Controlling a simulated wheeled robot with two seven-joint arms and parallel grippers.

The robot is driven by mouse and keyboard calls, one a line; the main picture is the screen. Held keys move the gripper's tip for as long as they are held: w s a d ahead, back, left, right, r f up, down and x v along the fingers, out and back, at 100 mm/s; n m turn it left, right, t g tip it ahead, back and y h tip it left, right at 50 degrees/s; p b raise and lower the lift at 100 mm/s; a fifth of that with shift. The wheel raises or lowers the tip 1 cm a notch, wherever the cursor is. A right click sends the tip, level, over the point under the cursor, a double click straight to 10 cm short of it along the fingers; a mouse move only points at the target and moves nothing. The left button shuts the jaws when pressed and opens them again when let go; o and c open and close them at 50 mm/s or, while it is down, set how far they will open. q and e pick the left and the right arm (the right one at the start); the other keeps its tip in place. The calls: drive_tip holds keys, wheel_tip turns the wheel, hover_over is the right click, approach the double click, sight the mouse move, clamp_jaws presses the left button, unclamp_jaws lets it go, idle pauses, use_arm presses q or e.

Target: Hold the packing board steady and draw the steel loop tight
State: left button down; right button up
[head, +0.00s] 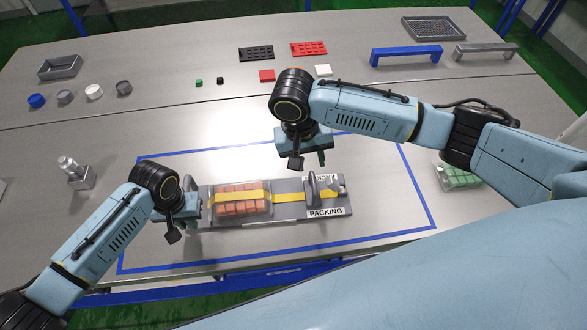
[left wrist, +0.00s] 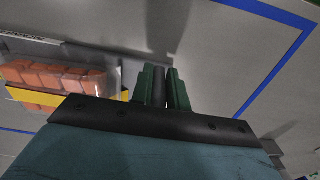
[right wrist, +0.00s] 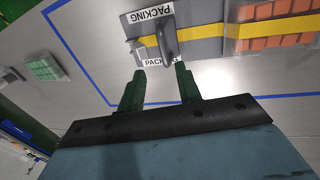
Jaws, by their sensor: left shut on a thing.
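The grey packing board (head: 286,212), labelled PACKING, lies inside the blue outline. On it, orange blocks (head: 240,207) sit in a clear tray under a yellow strap (head: 285,197). The steel loop (head: 312,190) stands upright around the strap at the board's right part; it also shows in the right wrist view (right wrist: 168,42). My left gripper (head: 198,207) is at the board's left end, shut on a dark post (left wrist: 159,88) between its green fingers. My right gripper (right wrist: 160,76) is open and empty, above and behind the loop, apart from it.
A clear tray of green blocks (head: 458,178) lies right of the outline, partly behind my right arm. Round caps (head: 94,92), red and black trays (head: 309,48) and blue and grey bars (head: 406,55) lie farther back.

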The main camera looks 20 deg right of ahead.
use_arm(q)
drive_tip(key=shift+d, duration=0.1)
use_arm(e)
drive_tip(key=r, duration=0.3)
drive_tip(key=a+r, duration=0.1)
drive_tip(key=shift+w+r, duration=0.15)
drive_tip(key=shift+r, duration=0.25)
use_arm(q)
drive_tip(key=c, duration=1.3)
unclamp_jaws()
drive_tip(key=shift+r, duration=0.15)
